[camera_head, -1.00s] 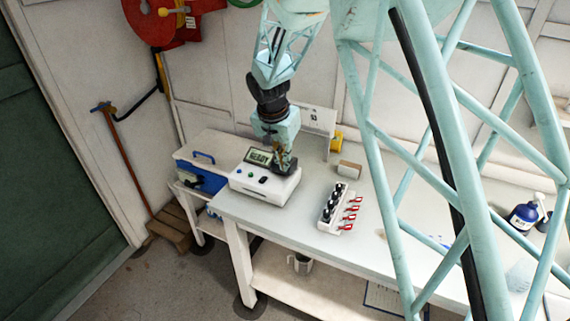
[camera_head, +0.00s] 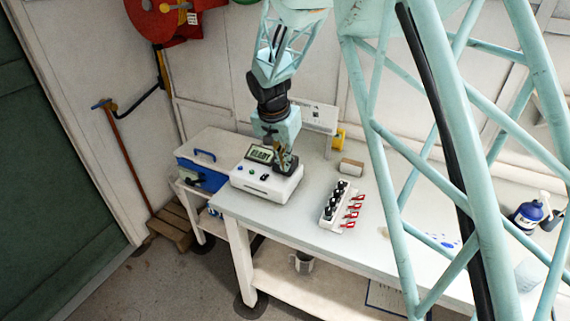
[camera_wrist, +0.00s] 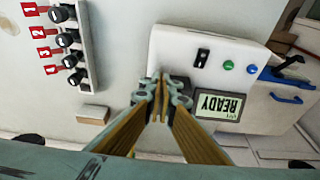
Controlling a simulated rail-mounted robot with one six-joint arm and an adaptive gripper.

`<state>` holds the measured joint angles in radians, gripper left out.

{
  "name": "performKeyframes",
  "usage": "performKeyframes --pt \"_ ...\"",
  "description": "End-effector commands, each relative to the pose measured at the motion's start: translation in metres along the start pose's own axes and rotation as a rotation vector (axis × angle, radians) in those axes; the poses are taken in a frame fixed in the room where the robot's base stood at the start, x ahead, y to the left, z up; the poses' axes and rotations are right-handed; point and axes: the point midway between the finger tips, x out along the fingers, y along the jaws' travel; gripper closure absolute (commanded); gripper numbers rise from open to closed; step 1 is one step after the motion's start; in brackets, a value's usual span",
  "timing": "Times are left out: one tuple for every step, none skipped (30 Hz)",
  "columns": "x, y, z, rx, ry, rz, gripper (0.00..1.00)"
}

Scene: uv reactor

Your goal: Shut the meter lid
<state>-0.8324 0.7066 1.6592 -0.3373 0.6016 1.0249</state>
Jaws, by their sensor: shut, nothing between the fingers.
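The meter (camera_head: 265,187) is a white box at the left end of the bench, with a lit display (camera_wrist: 219,104) that reads READY in the wrist view. My gripper (camera_head: 286,168) is over the meter's back right part in the head view. In the wrist view my gripper (camera_wrist: 160,82) is shut, with its fingertips together and nothing between them. The fingertips are by the meter's edge, next to a dark part (camera_wrist: 180,85) beside the display. This may be the lid or its well; my fingers partly hide it, and I cannot tell whether the lid is open or touched.
A rack (camera_head: 341,203) of black-capped vials with red numbered tags stands right of the meter. A small cardboard box (camera_head: 351,167) lies behind it. A blue case (camera_head: 201,176) is left of the meter. A blue bottle (camera_head: 527,214) stands far right. The bench between is mostly clear.

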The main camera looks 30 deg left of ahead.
Motion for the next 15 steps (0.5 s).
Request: performKeyframes --pt "-0.001 0.0 0.0 0.0 0.0 0.0 1.0" --pt "-0.001 0.0 -0.001 0.0 0.0 0.0 1.0" --pt "-0.003 0.0 -0.001 0.001 0.0 0.0 1.0" --pt "-0.004 0.0 -0.002 0.001 0.0 0.0 1.0" --pt "-0.005 0.001 -0.002 0.001 0.0 0.0 1.0" --pt "-0.007 0.001 -0.003 0.002 0.0 0.0 1.0" --pt "-0.009 0.001 -0.004 0.002 0.0 0.0 1.0" --pt "-0.011 0.001 -0.004 0.003 0.001 0.0 1.0" --pt "-0.014 0.001 -0.006 0.003 0.001 0.0 1.0" --pt "-0.017 0.002 -0.007 0.004 0.001 0.0 1.0" --pt "-0.02 0.002 -0.008 0.004 0.001 0.0 1.0" --pt "-0.024 0.002 -0.009 0.005 0.001 0.0 1.0" --pt "-0.028 0.003 -0.011 0.005 0.001 0.0 1.0" --pt "-0.032 0.003 -0.012 0.006 0.001 0.0 1.0" --pt "-0.037 0.004 -0.015 0.006 0.002 0.001 1.0"
